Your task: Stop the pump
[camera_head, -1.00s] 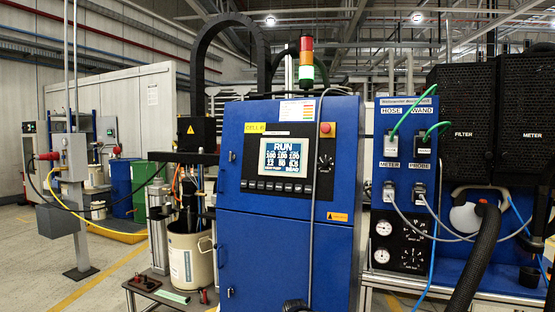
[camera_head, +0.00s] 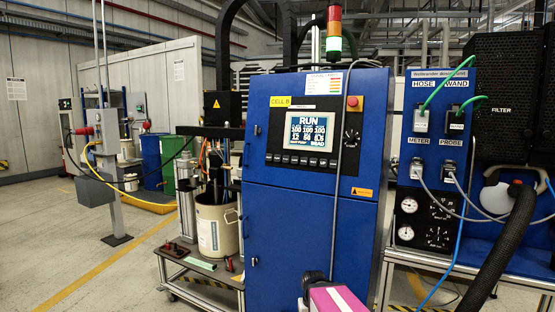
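A blue control cabinet (camera_head: 312,235) marked "CELL B" stands in the middle. Its display (camera_head: 306,131) reads RUN above rows of numbers, with small text below. A row of black buttons (camera_head: 303,161) runs under the display. A red mushroom button (camera_head: 352,102) sits right of the display, with a black rotary knob (camera_head: 351,135) below it. A signal tower (camera_head: 334,32) on top has a bright green lower section. Left of the cabinet, a dark pump assembly reaches into a cream drum (camera_head: 213,232). A pink and dark part at the bottom edge seems to be my arm. My gripper fingers are not visible.
A blue panel (camera_head: 438,143) with HOSE, WAND, METER and PROBE sockets, cables and gauges stands right. A thick black hose (camera_head: 500,250) hangs before it. A grey post box (camera_head: 97,190) with a cable stands left. Floor (camera_head: 60,265) is open at front left.

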